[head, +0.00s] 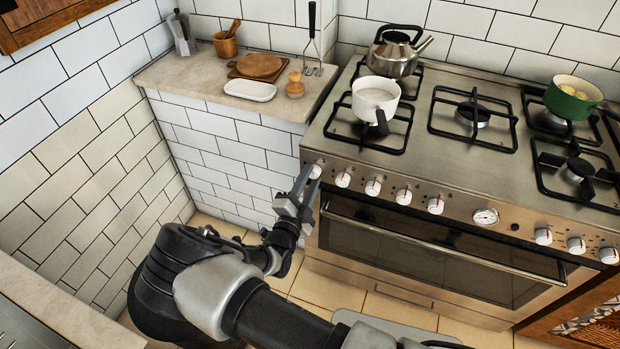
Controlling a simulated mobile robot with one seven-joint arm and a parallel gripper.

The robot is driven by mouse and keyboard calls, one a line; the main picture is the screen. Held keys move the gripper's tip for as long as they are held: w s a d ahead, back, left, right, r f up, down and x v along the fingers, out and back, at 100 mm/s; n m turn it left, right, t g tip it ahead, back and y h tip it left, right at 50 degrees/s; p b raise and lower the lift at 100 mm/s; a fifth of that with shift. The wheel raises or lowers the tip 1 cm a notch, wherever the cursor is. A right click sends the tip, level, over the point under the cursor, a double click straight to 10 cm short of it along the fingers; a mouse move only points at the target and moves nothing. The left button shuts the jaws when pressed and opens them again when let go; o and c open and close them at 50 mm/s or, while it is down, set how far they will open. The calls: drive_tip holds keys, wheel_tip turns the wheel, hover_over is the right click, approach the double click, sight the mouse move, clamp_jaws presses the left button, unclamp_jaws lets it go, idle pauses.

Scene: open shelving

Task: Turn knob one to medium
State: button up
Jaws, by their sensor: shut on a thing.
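The stove (415,180) stands at the right with a row of white knobs along its front panel. The leftmost knob (316,171), likely knob one, is at the panel's left end. My gripper (310,173) reaches it from the lower left, with its fingers shut on this knob. The fingers partly cover the knob, so its pointer and setting cannot be read. The second knob (343,180) is just to the right, clear of the fingers.
A white saucepan (375,100) sits on the front left burner, its dark handle toward the front. A kettle (395,52) stands behind it, and a green pot (572,98) is at the right. The oven handle (440,248) runs below the knobs. A counter (200,80) adjoins on the left.

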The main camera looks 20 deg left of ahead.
drive_tip(key=shift+n, duration=0.3)
drive_tip(key=o, duration=1.1)
drive_tip(key=shift+s, duration=0.15)
drive_tip(key=s, duration=1.1)
drive_tip(key=s+a+f+p, duration=0.1)
drive_tip(key=s, duration=0.5)
drive_tip(key=shift+s, duration=0.1)
